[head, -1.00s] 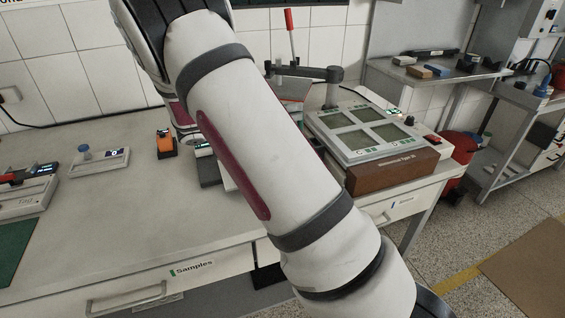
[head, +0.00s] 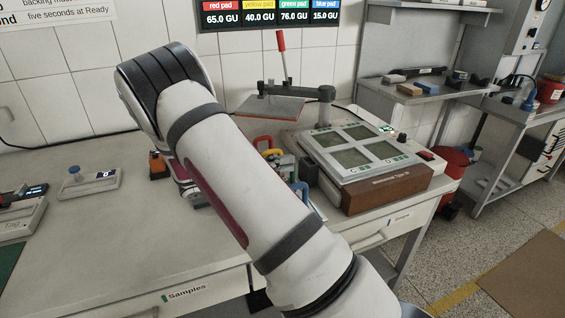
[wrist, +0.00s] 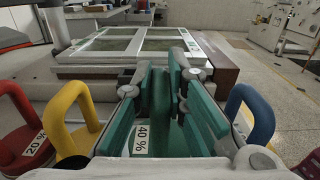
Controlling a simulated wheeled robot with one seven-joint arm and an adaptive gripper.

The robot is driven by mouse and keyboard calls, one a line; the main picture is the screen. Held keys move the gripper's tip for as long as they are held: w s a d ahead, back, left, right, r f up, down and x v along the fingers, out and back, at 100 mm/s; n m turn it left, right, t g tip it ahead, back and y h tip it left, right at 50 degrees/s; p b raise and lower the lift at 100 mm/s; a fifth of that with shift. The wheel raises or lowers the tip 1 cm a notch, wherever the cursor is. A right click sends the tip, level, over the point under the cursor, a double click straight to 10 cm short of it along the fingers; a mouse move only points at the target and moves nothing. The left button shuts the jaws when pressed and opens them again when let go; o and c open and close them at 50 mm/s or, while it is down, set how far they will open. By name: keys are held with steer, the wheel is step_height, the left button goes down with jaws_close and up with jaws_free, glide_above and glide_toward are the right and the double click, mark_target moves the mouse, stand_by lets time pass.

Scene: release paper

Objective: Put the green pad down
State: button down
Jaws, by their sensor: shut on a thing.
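In the wrist view, my gripper (wrist: 160,90) is shut on the green pad (wrist: 172,142), whose upright green part stands between the fingers. A white label reading 40 % shows at its left side. The green pad sits between a yellow handle (wrist: 70,98) on the left and a blue handle (wrist: 250,112) on the right. Whether its underside touches the surface below is hidden. In the head view, my own arm covers the gripper and most of the pad.
A red pad (wrist: 18,150) marked 20 % lies at far left in the wrist view. The instrument with glass panels (head: 362,150) stands just beyond the pads, near a lever press (head: 282,80). The left-middle bench top (head: 100,225) is clear. A wall display (head: 268,14) lists pad readings.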

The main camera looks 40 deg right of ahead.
steer(key=shift+f, duration=0.5)
steer(key=c, duration=1.6)
jaws_free()
steer(key=shift+f, duration=0.1)
